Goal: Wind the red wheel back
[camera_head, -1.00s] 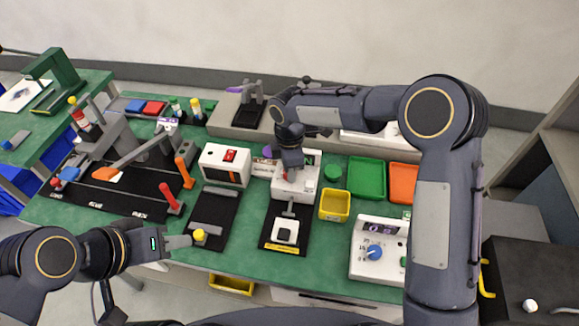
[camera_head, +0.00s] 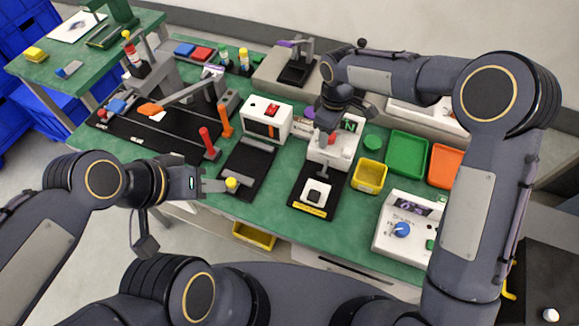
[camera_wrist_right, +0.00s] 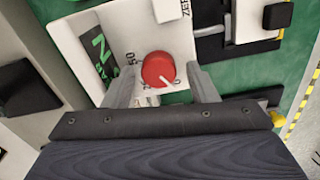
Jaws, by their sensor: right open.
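The red wheel (camera_wrist_right: 158,70) is a round red knob with a white pointer line, on a white panel with printed marks around it. My right gripper (camera_wrist_right: 165,84) is open, with one finger on each side of the wheel; whether they touch it cannot be told. In the head view the right gripper (camera_head: 328,124) is over the white box (camera_head: 338,150), and the arm largely hides the wheel.
A yellow bin (camera_head: 369,178), a green tray (camera_head: 407,154) and an orange tray (camera_head: 446,164) lie right of the white box. A white unit with a blue knob (camera_head: 401,229) stands at front right. A white box with a red switch (camera_head: 272,110) stands to the left.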

